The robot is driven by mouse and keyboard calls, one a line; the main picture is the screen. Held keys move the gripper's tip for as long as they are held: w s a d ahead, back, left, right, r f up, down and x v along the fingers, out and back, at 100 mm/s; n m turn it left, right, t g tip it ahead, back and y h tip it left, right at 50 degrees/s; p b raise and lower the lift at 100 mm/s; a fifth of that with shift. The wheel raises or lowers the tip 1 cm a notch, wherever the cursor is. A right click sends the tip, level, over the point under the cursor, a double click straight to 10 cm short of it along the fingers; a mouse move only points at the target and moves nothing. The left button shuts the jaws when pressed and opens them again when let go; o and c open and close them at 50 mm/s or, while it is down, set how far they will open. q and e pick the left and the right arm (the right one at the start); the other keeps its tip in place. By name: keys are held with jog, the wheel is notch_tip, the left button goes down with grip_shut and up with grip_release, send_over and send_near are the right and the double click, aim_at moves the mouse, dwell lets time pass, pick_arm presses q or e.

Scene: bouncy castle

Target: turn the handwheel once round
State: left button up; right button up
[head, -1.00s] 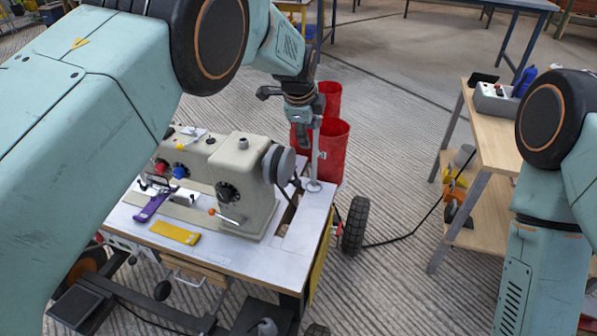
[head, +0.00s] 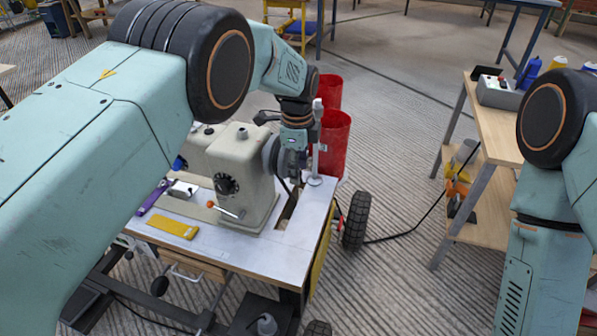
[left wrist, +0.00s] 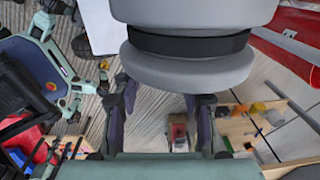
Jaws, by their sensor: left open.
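The handwheel (head: 270,155) is a grey disc on the right end of the cream sewing machine (head: 243,180). My left gripper (head: 292,163) is right beside the wheel in the head view and partly hides it. In the left wrist view the wheel (left wrist: 190,72) is large, with a dark groove round it. The two fingers of my left gripper (left wrist: 162,98) stand apart at its near rim, with nothing between them that I can make out. Whether they touch the rim I cannot tell. My right arm shows at the right; its gripper is out of view.
The machine stands on a white-topped table (head: 300,222) with a yellow piece (head: 173,228) and a purple piece (head: 152,197). A pale upright post (head: 316,150) stands close to my left gripper. Red bins (head: 334,140) are behind it. A wooden bench (head: 492,125) is at the right.

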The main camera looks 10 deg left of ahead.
pick_arm(q)
jog(key=shift+f, duration=0.25)
grip_shut()
dwell(0.3)
